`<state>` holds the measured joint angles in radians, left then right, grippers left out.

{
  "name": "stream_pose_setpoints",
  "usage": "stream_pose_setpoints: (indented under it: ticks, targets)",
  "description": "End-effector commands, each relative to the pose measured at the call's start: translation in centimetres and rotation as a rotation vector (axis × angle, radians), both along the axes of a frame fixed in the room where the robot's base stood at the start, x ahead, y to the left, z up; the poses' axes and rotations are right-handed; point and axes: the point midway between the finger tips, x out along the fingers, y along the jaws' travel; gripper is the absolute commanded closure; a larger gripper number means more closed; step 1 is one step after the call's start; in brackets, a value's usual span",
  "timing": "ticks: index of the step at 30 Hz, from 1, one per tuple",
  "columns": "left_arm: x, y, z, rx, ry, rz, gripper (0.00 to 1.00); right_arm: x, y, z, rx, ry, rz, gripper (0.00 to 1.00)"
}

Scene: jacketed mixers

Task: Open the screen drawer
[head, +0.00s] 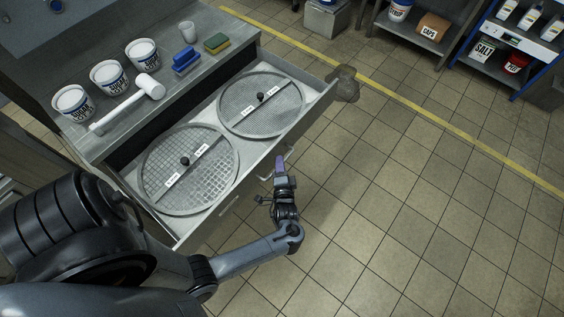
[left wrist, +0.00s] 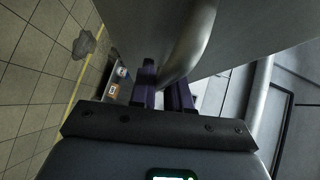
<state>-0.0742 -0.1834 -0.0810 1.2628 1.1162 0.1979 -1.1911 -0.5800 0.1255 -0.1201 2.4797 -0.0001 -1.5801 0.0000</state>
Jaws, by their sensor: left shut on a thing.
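The screen drawer (head: 312,112) stands pulled out from the steel bench. Two round mesh screens with black knobs lie inside, a finer one (head: 262,103) at the far end and a coarser one (head: 188,168) at the near end. My left gripper (head: 280,163) is at the drawer's front, shut on the handle (head: 290,153). In the left wrist view the curved handle bar (left wrist: 190,40) runs down between the purple fingers (left wrist: 162,92). The fingers' far tips are partly hidden by the bar. My right gripper is out of view.
A grey-brown patch (head: 346,83) lies by the drawer's far corner. Shelves (head: 430,40) stand at the back. The tiled floor at right is clear.

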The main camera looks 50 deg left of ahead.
Motion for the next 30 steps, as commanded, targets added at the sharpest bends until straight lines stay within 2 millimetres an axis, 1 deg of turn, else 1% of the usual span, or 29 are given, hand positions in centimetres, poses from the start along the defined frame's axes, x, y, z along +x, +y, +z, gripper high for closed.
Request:
stream_pose_setpoints:
  ticks: [8,9,12,13,23,30]
  targets:
    - [0.0,0.01,-0.02,-0.001,0.0,0.001,1.0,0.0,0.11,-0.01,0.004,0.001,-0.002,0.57]
    - [0.0,0.02,-0.03,-0.001,0.0,0.001,0.81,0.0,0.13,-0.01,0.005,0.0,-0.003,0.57]
    - [0.0,0.02,-0.03,-0.001,0.001,0.001,0.66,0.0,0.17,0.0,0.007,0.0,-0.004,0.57]
    - [0.0,0.02,-0.03,-0.001,0.001,0.001,0.64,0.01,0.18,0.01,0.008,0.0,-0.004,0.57]
    - [-0.02,-0.03,0.01,-0.001,0.001,0.001,0.64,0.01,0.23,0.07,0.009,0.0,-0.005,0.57]
    - [-0.31,-0.51,0.31,-0.002,0.0,0.001,0.64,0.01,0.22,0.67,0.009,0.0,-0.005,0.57]
